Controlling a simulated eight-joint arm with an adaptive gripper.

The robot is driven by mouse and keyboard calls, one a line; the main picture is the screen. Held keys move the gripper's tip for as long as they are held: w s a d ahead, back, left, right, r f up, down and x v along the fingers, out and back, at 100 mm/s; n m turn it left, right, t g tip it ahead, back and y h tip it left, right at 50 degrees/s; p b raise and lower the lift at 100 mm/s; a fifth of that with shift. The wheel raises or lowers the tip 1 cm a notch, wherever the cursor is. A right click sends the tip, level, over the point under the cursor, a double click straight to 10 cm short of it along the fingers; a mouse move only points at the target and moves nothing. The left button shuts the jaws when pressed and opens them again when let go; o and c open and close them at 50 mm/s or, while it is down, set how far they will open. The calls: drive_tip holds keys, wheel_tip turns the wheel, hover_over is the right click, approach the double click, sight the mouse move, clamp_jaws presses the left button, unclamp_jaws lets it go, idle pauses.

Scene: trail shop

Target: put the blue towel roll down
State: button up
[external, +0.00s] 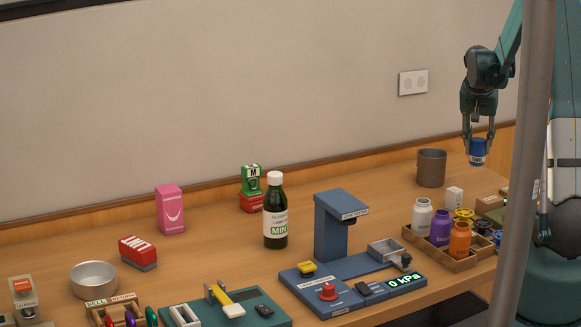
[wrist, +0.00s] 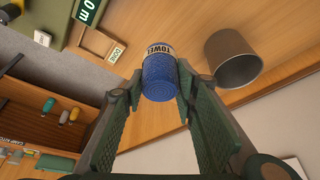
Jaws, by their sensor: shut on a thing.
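The blue towel roll (external: 478,152) is a small blue cylinder with a white band lettered "TOWEL". My gripper (external: 478,142) is shut on it and holds it in the air above the back right of the counter. In the wrist view the towel roll (wrist: 159,76) sits between the two green fingers of my gripper (wrist: 160,88), with its lettered end pointing away from my palm. Its far end is partly out of sight.
A grey-brown cup (external: 431,167) stands close by on the counter; it also shows in the wrist view (wrist: 233,60). A wooden tray (external: 452,260) holds several bottles. A wooden box marked "DONE" (wrist: 97,43) lies near the roll. Bare counter (external: 370,185) is left of the cup.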

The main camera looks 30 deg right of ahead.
drive_tip(key=s+a+n+t+y+b, duration=0.1)
drive_tip(key=a+n, duration=0.9)
drive_tip(key=a, duration=2.8)
drive_tip(key=s+y+b, duration=0.1)
drive_tip(key=s+y, duration=0.1)
drive_tip(key=s, duration=0.1)
drive_tip(key=shift+r+t, duration=0.15)
drive_tip(key=shift+t, duration=0.15)
drive_tip(key=shift+f+b, duration=0.45)
drive_tip(key=shift+f, duration=2.5)
drive_tip(key=shift+f+b, duration=0.3)
drive_tip(key=shift+f, duration=1.8)
drive_tip(key=shift+f, duration=0.2)
